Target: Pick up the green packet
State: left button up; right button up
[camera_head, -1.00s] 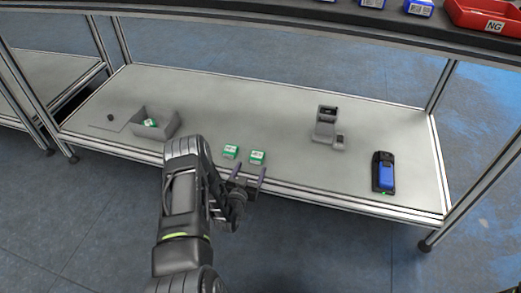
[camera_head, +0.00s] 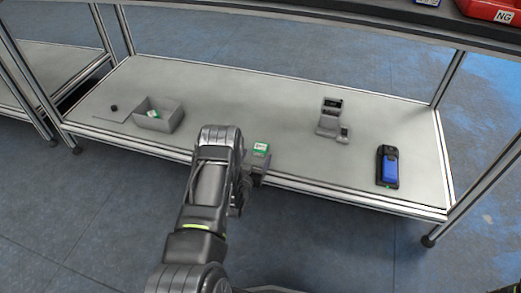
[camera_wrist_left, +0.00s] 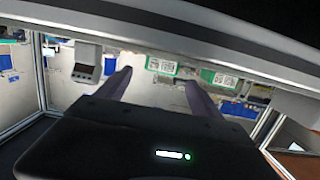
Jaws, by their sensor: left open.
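A green packet (camera_head: 261,149) with a white label lies near the front edge of the grey table, just beyond my left gripper (camera_head: 256,171). In the left wrist view, one green packet (camera_wrist_left: 161,66) shows ahead between the two open fingers (camera_wrist_left: 160,78). A second green packet (camera_wrist_left: 222,79) shows to the right of the right finger. In the head view this second packet is hidden, apparently behind my left arm. The left gripper is open and holds nothing. My right gripper is out of view.
A grey open box (camera_head: 165,122) at the table's left holds a green and white item (camera_head: 154,114). A grey stand (camera_head: 331,118) and a blue and black scanner (camera_head: 388,168) are on the right. A dark shelf (camera_head: 350,14) overhangs the back, with a red bin (camera_head: 490,10).

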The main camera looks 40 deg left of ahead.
aim_at(259, 149)
pick_arm(q)
jog(key=shift+w+a+f+b, duration=0.1)
jog(key=shift+w+f+b, duration=0.1)
jog(key=shift+w+b, duration=0.15)
jog(key=b+x, duration=0.2)
jog(key=x, duration=0.1)
jog(key=shift+w+a+f, duration=0.1)
jog(key=shift+w+f, duration=0.05)
jog(key=shift+w, duration=0.1)
jog(key=shift+w+a, duration=0.15)
jog(key=shift+w, duration=0.25)
jog(key=shift+c, duration=0.4)
jog(key=c, duration=1.5)
jog(key=shift+c, duration=0.2)
notch_tip(259, 149, up, 10)
jog(key=p, duration=0.4)
